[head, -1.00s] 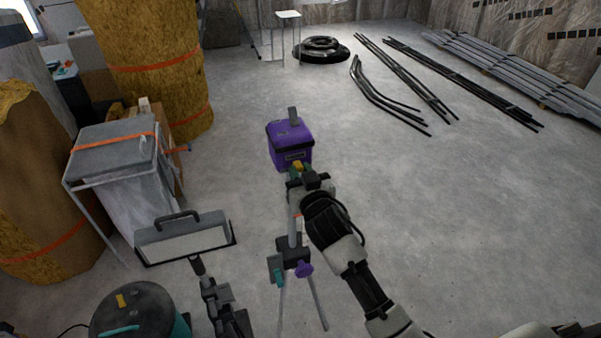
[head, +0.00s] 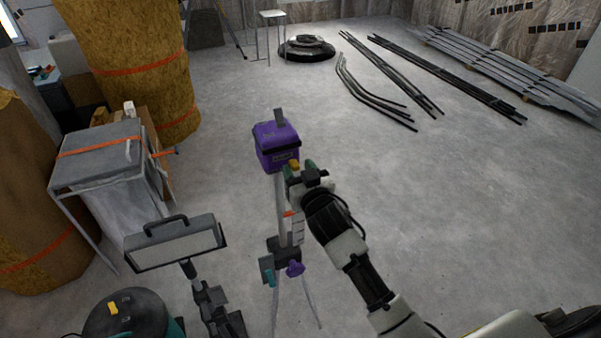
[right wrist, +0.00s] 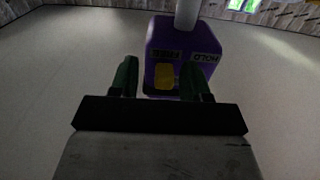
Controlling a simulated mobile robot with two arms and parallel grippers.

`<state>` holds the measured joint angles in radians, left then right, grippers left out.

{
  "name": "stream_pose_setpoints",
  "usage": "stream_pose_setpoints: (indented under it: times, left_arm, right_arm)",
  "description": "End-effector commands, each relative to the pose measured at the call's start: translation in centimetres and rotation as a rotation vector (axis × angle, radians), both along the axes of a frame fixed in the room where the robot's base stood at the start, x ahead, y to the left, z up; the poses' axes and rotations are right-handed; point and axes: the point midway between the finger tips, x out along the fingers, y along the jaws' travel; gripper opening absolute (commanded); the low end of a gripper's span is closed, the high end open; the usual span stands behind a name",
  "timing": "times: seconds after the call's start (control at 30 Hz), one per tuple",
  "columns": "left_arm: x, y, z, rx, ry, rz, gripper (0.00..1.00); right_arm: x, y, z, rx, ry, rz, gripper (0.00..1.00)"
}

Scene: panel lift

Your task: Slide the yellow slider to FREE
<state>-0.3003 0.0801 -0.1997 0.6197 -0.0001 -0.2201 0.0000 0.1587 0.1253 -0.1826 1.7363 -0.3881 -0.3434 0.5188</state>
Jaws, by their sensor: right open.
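The purple box (head: 277,150) stands on top of a thin post in the head view. In the right wrist view the purple box (right wrist: 180,40) shows two upside-down labels, FREE on the left and HOLD on the right. The right finger covers the area under HOLD. In the head view my right gripper (head: 299,169) is at the box's lower right. My left gripper is not in view.
The post carries a clamp with a purple knob (head: 295,268) and stands on thin legs. A work light (head: 175,243) is to the left, with a drum-like machine (head: 125,318) below it. Floor to the right is clear up to the dark pipes (head: 445,78).

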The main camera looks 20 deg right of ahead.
Motion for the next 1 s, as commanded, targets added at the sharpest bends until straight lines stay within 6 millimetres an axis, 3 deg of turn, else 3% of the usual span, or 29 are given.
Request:
stream_pose_setpoints:
  times: [0.17,0.6,0.8,1.0]
  left_arm:
    - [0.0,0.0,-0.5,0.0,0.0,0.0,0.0]
    - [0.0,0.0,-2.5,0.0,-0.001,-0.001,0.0]
    - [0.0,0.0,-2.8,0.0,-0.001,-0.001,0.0]
    - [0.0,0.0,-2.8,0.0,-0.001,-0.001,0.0]
  right_arm:
    - [-1.3,0.0,-0.2,0.001,0.0,0.0,0.47]
    - [-9.1,-0.5,-0.4,0.001,0.002,-0.001,0.47]
    - [-10.7,-0.5,-0.2,0.0,0.001,-0.001,0.47]
    - [-10.8,-0.5,-0.1,0.0,0.001,-0.001,0.47]
